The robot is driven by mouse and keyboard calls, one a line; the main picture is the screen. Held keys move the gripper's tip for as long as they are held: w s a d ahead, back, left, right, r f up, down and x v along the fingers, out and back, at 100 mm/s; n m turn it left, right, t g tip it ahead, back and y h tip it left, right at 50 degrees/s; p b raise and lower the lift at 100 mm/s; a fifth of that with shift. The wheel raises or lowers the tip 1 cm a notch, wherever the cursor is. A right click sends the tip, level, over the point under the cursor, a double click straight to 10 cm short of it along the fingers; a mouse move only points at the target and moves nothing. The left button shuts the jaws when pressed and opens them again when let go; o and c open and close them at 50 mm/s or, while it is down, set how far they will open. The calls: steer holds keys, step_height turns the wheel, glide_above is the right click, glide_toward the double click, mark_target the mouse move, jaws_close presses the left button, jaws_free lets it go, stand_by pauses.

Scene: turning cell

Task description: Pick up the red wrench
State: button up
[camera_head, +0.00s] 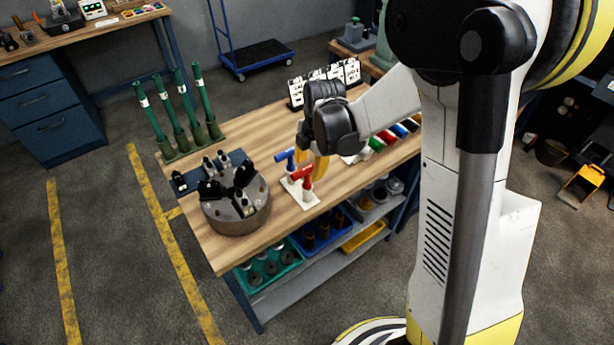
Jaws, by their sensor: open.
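The red wrench (303,175) is a T-handled key standing upright in a white stand (311,201) on the wooden workbench. A blue T-handled wrench (285,155) stands just behind and to its left in the same stand. My gripper (312,161) is open, its yellow fingers pointing down just behind and to the right of the red handle. They overlap the wrenches closely in the picture, and I cannot tell whether they touch. Nothing shows held between the fingers, which are partly hidden by the wrist and the red handle.
A round lathe chuck (236,212) stands left of the stand. Green upright tubes (178,115) stand in a rack at the bench's left end. Coloured items (390,137) lie to the right, and a white labelled rack (325,82) is at the back. The wood in front of the stand is clear.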

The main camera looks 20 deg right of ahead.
steer(key=shift+w+a+f, duration=0.1)
steer(key=shift+w+f, duration=0.05)
steer(key=shift+f, duration=0.65)
jaws_close()
